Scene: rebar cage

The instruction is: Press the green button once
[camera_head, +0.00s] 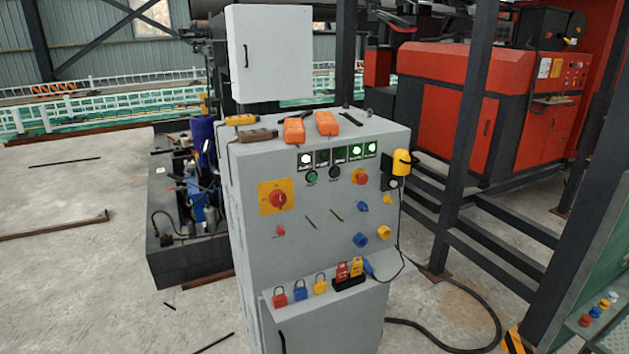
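A grey control cabinet (320,220) stands upright in the middle of the head view, its sloped panel facing me. A small round green button (312,176) sits on the upper panel, just below the row of indicator windows (338,155). A dark round button (334,173) is right beside it. The two rightmost indicator windows glow green and the leftmost glows white. Neither of my grippers shows in this view, so nothing of mine touches the panel.
A red mushroom knob (361,177) and a red rotary switch on a yellow plate (277,197) flank the buttons. Orange boxes (327,123) lie on top. Padlocks (300,290) line a lower ledge. A black cable (470,348) lies on the floor at right; dark posts (460,150) stand there.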

